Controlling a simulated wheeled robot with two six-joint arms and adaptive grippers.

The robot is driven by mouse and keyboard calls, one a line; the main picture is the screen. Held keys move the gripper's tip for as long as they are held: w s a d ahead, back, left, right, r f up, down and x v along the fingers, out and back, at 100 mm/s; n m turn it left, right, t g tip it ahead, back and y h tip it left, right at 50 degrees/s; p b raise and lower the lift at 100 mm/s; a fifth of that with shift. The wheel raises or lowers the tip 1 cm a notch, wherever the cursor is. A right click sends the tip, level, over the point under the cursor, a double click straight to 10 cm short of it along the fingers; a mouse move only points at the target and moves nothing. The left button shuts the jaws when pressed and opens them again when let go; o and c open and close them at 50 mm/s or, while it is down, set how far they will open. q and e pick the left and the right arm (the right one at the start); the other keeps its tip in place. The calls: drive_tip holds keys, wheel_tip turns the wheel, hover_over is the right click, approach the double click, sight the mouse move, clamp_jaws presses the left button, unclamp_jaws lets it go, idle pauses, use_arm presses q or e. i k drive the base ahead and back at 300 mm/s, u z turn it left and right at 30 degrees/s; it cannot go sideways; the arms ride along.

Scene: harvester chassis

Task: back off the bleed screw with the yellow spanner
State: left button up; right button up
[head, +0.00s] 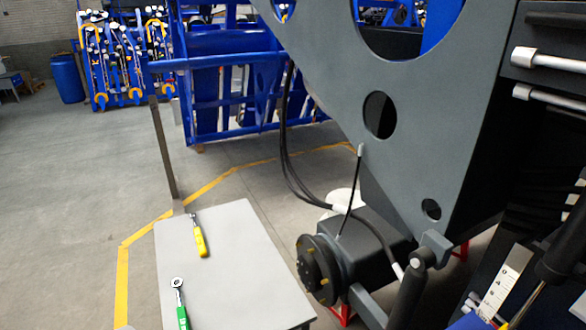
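The yellow spanner (200,240) lies flat on the grey table (240,265), near its far left corner. Its ring-like metal end points away from me and its yellow handle points towards me. The harvester chassis (440,120) is a large dark grey plate with round holes. Below it sits a dark hub (318,270) with small yellow studs, mounted on a boxy housing (365,240). A thin line and black hoses run to this housing. I cannot pick out the bleed screw with certainty. Neither of my grippers shows in this view.
A green-handled spanner (181,303) lies on the table's near left. A dark upright post (163,150) stands behind the table. Blue frames (225,85) and a blue barrel (67,78) are at the back. The floor left of the yellow line is clear.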

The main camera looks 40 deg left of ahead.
sight(199, 239)
drive_tip(key=z, duration=0.65)
drive_tip(key=i, duration=0.2)
drive_tip(key=u, duration=2.9)
